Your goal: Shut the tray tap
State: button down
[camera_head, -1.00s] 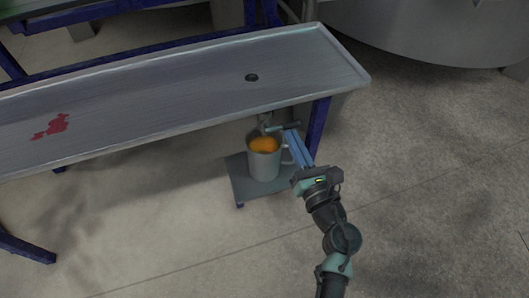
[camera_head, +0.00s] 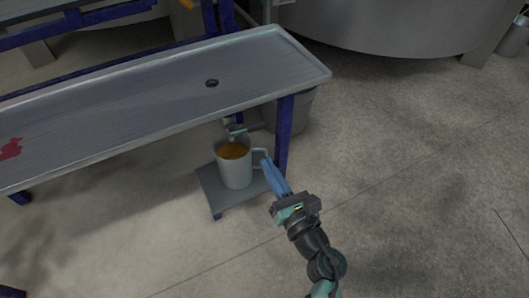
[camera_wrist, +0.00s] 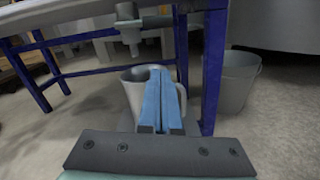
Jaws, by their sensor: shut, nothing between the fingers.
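The grey metal tray (camera_head: 150,95) is a long table with a raised rim and a dark drain hole (camera_head: 212,83). The tap (camera_head: 231,128) hangs under its right end, its lever (camera_head: 246,129) pointing right; in the wrist view the tap (camera_wrist: 127,28) and lever (camera_wrist: 157,21) are at the top. A pale jug (camera_head: 236,170) holding amber liquid stands below it; the jug (camera_wrist: 133,90) is partly hidden by my fingers in the wrist view. My gripper (camera_head: 265,162) is shut and empty, its blue fingertips (camera_wrist: 157,70) by the jug's handle, below and apart from the lever.
The jug stands on a low grey stand (camera_head: 208,185). A red stain (camera_head: 10,148) marks the tray. The floor to the right is open.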

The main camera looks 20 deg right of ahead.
jog(key=s+p, duration=0.1)
jog(key=s, duration=0.5)
jog(key=shift+s+p, duration=0.25)
jog(key=shift+p, duration=0.05)
jog(key=shift+d, duration=0.1)
jog(key=w+r+m+t+h+p, duration=0.3)
jog(key=r+m, duration=0.4)
jog(key=r, duration=0.9)
jog(key=w+a+r+m+t+h+p, duration=0.1)
jog(key=w+r+m+h+p, duration=0.3)
jog(key=r, duration=1.1)
jog(key=w+r+m+t+h+p, duration=0.15)
jog(key=r+m+p, duration=0.25)
jog(key=r+m, duration=0.85)
jog(key=s+a+r+m+t+y+p, duration=0.1)
jog(key=s+a+r+m+y+p, duration=0.3)
jog(key=r, duration=0.8)
jog(key=s+a+r+m+t+y+p, duration=0.1)
jog(key=s+a+r+m+p, duration=0.25)
jog(key=a+r, duration=0.6)
jog(key=s+a+r+m+t+y+p, duration=0.2)
jog(key=s+a+r+m+y+p, duration=0.15)
jog(key=r, duration=1.15)
notch_tip(320, 180, up, 36)
jog(key=w+p, duration=0.1)
jog(key=p, duration=3.6)
jog(key=shift+w+d+r+n+g, duration=0.15)
jog(key=shift+d+r+n+g, duration=0.05)
jog(key=shift+d+n+g, duration=0.15)
jog(key=shift+a, duration=0.15)
